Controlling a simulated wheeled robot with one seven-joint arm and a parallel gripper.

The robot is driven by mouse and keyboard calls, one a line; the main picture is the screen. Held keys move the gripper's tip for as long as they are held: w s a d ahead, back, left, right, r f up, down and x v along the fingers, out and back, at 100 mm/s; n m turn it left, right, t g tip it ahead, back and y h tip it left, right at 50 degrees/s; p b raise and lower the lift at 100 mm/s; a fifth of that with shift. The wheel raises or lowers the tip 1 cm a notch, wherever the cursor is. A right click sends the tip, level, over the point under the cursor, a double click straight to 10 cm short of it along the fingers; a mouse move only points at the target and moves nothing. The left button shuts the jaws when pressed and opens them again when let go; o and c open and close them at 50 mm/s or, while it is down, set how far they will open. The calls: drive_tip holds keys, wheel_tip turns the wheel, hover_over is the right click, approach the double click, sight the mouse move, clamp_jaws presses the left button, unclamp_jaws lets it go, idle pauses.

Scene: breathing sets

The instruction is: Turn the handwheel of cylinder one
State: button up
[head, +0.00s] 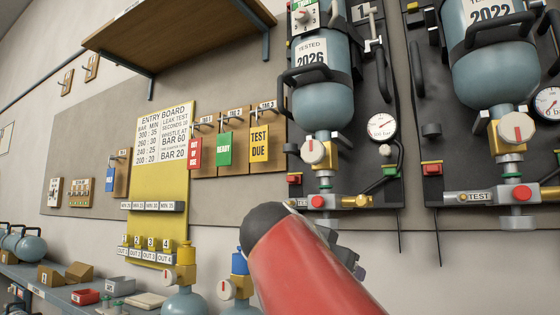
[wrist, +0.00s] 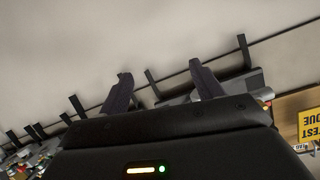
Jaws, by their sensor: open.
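A blue-grey cylinder (head: 322,104) marked "TESTED 2026" hangs valve-down on a dark backplate beside a plate (head: 362,12) reading "1". Its pale round handwheel (head: 314,151) with a red mark sits on the brass valve under the cylinder. My red arm rises from below in the head view and its dark end lies below and left of this valve. My gripper is mostly hidden behind the arm there. In the wrist view my gripper (wrist: 160,69) has its two dark fingers spread, with nothing held between them. The handwheel does not show in the wrist view.
A pressure gauge (head: 382,126) and a hose sit right of the valve, and a manifold with a red knob (head: 317,202) lies below it. A second cylinder (head: 495,75) marked "2022" hangs at right. A yellow entry board (head: 160,200) and tags hang at left.

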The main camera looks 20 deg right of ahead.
wheel_tip(320, 180, up, 6)
drive_tip(key=w+a+t+h+b, duration=0.1)
drive_tip(key=w+a+h+b, duration=0.1)
drive_tip(key=h, duration=0.4)
drive_tip(key=m+t+h+b, duration=0.1)
drive_tip(key=m+h, duration=0.3)
drive_tip(key=h, duration=0.3)
approach(311, 153)
drive_tip(key=x, duration=0.4)
drive_tip(key=p+x, duration=0.2)
drive_tip(key=x, duration=0.4)
drive_tip(key=shift+w+d+r+p, duration=0.15)
drive_tip(key=shift+d+r+p, duration=0.1)
drive_tip(key=shift+p, duration=0.15)
drive_tip(key=shift+w+d+r, duration=0.1)
drive_tip(key=shift+d+r, duration=0.05)
drive_tip(key=shift+c, duration=0.5)
drive_tip(key=c, duration=0.9)
drive_tip(key=shift+n+t+b, duration=0.55)
drive_tip(key=shift+n+t, duration=0.05)
drive_tip(key=shift+t, duration=0.1)
